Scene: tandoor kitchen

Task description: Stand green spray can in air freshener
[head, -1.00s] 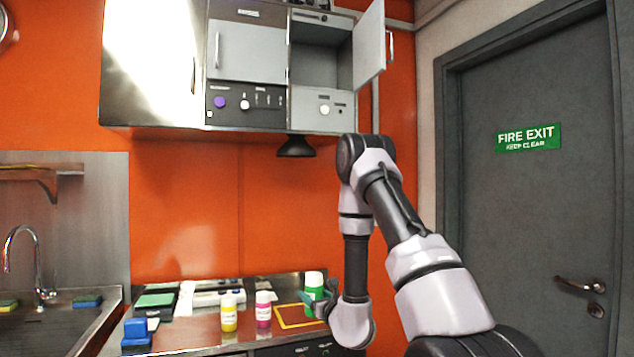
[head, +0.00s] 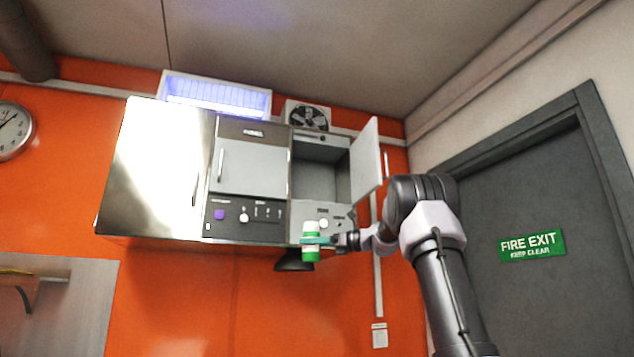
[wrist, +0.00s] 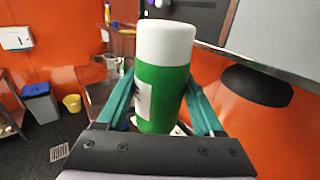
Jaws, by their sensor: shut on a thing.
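The green spray can (head: 311,254) with a white cap is upright in my gripper (head: 312,241). In the wrist view the can (wrist: 161,90) stands between the two teal fingers of my gripper (wrist: 163,105), which touch its sides. In the head view the can is raised in front of the lower edge of the wall cabinet. The air freshener is most likely the grey open compartment (head: 318,178) at the upper right of the cabinet, though no label can be read. Its door (head: 367,160) stands open to the right. The compartment is above the can and looks empty.
A control panel with knobs (head: 245,218) lies left of the can. A black dome-shaped fitting (head: 293,262) hangs under the cabinet, close behind the can. It also shows in the wrist view (wrist: 257,86). The closed grey door (head: 252,168) is left of the open compartment.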

